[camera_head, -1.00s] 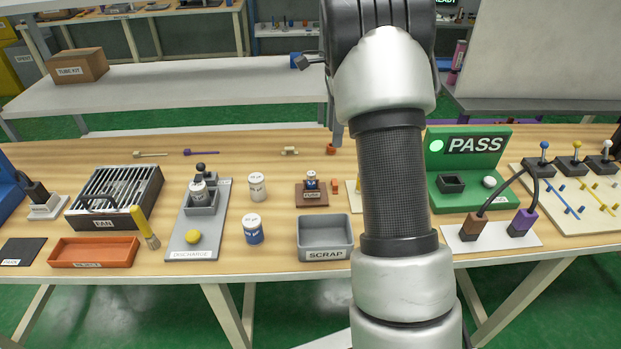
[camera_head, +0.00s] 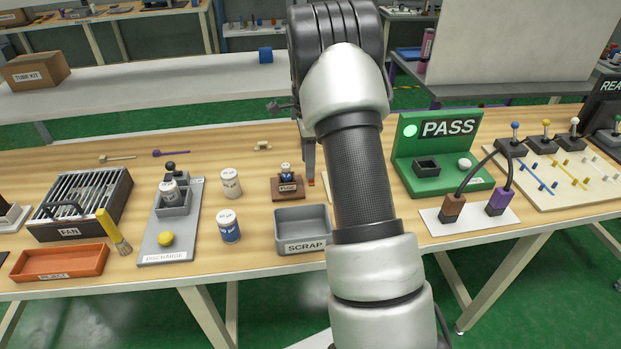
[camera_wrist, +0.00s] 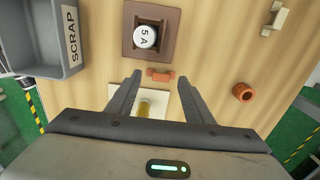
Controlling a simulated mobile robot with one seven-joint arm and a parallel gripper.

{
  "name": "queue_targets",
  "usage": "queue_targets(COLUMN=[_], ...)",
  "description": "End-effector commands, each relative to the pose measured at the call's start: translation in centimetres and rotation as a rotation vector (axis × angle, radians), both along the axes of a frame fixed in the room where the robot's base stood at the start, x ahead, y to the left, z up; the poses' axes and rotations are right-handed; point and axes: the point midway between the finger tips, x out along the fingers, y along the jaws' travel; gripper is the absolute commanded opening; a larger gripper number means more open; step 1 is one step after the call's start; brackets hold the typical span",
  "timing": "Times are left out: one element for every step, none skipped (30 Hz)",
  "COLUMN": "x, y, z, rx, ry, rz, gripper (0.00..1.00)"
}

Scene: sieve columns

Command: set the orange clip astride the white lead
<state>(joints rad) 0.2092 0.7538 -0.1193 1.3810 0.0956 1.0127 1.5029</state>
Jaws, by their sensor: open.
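The orange clip (camera_wrist: 160,74) is a small bracket lying on the wooden bench, just below the brown fuse block in the wrist view. In the head view only a bit of orange (camera_head: 311,183) shows by my fingertip. My gripper (camera_wrist: 161,76) is open, its two fingers apart, with the clip between or just beyond their tips. Nothing is seen held. At the right of the head view a tan board (camera_head: 556,196) carries a blue strip, yellow pegs and pale parts near a white-knobbed lever. Which of these is the white lead I cannot tell clearly.
The fuse block (camera_wrist: 151,30) and grey SCRAP bin (camera_wrist: 40,45) stand close to the clip. An orange ring-like piece (camera_wrist: 242,92) lies to its right. A cream plate (camera_wrist: 168,100) with a yellow piece lies under the gripper. The green PASS stand (camera_head: 443,150) is between my arm and the tan board.

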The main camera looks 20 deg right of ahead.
Motion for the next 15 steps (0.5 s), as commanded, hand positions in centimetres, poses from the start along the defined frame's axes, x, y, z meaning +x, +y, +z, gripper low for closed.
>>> queue_targets(x=[0.1, 0.2, 0.2, 0.2, 0.2, 0.2, 0.3, 0.3, 0.3, 0.3, 0.3, 0.3, 0.3, 0.3, 0.3], y=[-0.1, -0.2, -0.2, -0.1, -0.1, -0.1, -0.1, -0.2, -0.2, -0.2, -0.1, -0.1, -0.1, -0.1, -0.1], z=[-1.2, -1.6, -2.3, -2.7, -3.1, -3.5, -3.6, -3.7, -3.8, -3.7, -3.7, -3.7, -3.7, -3.7, -3.7], rx=[0.001, 0.001, 0.002, 0.002, 0.002, 0.001, 0.001, 0.001, 0.001, 0.001, 0.001, 0.001, 0.001, 0.001, 0.001], ry=[0.002, 0.002, 0.002, 0.003, 0.003, 0.001, 0.0, -0.001, -0.001, -0.001, -0.001, -0.001, -0.001, -0.001, -0.001], rz=[-0.001, -0.001, -0.002, -0.002, -0.002, -0.002, -0.002, -0.001, -0.001, -0.001, -0.001, -0.001, -0.001, -0.001, -0.001], gripper=[0.47, 0.47, 0.47, 0.47, 0.47, 0.47, 0.47, 0.47, 0.47, 0.47, 0.47, 0.47, 0.47, 0.47, 0.4])
